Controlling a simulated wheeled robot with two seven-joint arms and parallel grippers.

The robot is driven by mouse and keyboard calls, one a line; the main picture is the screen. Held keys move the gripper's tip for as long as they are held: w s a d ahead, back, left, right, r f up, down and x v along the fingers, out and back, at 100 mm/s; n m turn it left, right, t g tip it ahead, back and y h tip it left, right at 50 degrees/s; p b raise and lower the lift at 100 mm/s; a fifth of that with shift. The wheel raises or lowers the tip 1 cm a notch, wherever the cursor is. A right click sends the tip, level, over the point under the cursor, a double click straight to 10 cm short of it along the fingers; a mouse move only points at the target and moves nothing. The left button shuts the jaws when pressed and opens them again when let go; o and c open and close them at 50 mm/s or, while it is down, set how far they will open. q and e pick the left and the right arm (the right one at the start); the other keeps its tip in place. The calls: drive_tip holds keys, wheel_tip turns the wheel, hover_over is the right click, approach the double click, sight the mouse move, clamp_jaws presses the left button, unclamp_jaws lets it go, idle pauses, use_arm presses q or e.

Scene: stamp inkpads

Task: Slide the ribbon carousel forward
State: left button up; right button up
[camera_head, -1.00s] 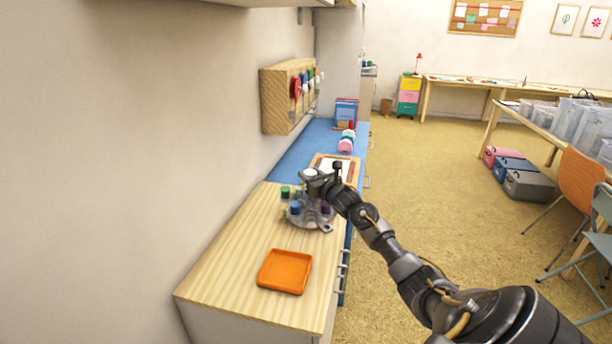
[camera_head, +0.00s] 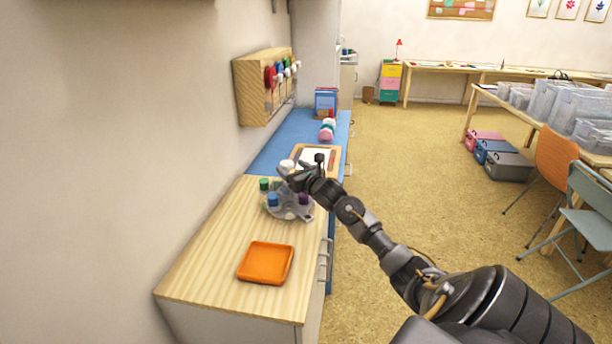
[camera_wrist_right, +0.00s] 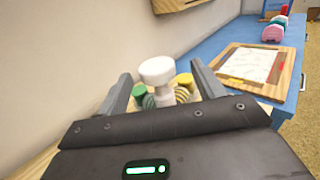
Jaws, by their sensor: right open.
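The ribbon carousel (camera_head: 288,213) is a grey lobed stand with green, blue and purple spools. It stands on the wooden counter, beyond the orange tray. My right gripper (camera_head: 287,168) is over the carousel and hides part of it. In the wrist view, the carousel's white knob (camera_wrist_right: 157,72) stands upright between the two open fingers (camera_wrist_right: 160,92), one on each side. I cannot tell whether either finger touches the knob. My left gripper is not in view.
The orange tray (camera_head: 265,263) lies nearer on the wooden counter (camera_head: 215,255). A framed white sheet (camera_wrist_right: 252,64) lies beyond the carousel on the blue counter (camera_head: 275,148). A wall rack (camera_head: 264,88) hangs at left. The counter's right edge has handles.

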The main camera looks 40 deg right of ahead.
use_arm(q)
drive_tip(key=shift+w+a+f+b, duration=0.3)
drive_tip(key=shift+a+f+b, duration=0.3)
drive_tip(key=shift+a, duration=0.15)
use_arm(e)
drive_tip(key=s+a, duration=0.1)
drive_tip(key=s, duration=0.7)
drive_tip(key=shift+a, duration=0.35)
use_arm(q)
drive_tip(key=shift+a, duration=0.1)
use_arm(e)
drive_tip(key=shift+s+r, duration=0.1)
